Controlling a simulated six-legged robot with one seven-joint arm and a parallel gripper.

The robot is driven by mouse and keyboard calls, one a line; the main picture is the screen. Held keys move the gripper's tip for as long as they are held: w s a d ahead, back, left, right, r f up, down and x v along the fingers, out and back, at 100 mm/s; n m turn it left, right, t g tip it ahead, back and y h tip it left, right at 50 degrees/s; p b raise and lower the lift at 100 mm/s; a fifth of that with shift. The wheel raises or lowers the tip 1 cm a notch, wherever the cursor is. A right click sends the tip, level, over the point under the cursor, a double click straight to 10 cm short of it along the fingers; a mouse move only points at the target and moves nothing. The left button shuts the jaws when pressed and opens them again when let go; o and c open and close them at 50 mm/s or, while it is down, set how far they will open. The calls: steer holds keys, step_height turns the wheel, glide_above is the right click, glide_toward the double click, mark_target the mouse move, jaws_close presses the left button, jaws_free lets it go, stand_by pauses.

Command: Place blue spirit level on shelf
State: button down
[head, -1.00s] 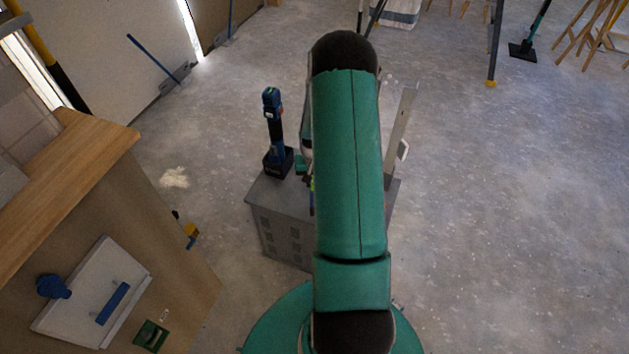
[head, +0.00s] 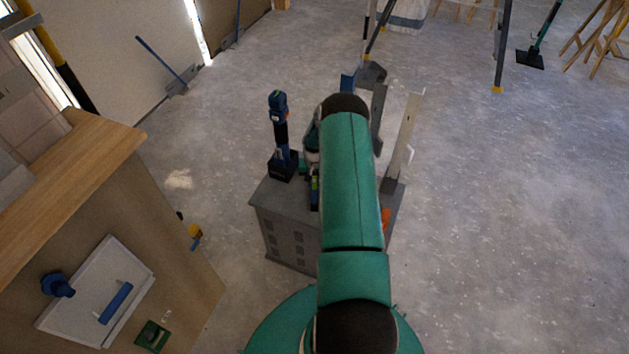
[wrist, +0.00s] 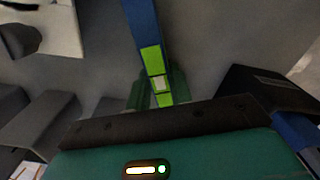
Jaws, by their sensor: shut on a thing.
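The blue spirit level (wrist: 143,28) shows in the wrist view as a blue bar with bright yellow-green parts near its lower visible end. My gripper (wrist: 158,92) is shut on it, with green fingers on either side of the bar. In the head view, a small blue and yellow-green part of the level (head: 314,188) shows beside my arm, over the grey cabinet (head: 288,238). My arm hides my gripper and most of the level there. I cannot tell which surface is the shelf.
A blue-and-black tool (head: 280,130) stands upright on the cabinet's left part. A pale upright bar (head: 404,135) is at its right. Open floor (head: 510,230) lies to the right.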

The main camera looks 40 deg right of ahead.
steer(key=shift+f, duration=0.15)
steer(key=c, duration=1.3)
jaws_free()
steer(key=shift+o, duration=0.2)
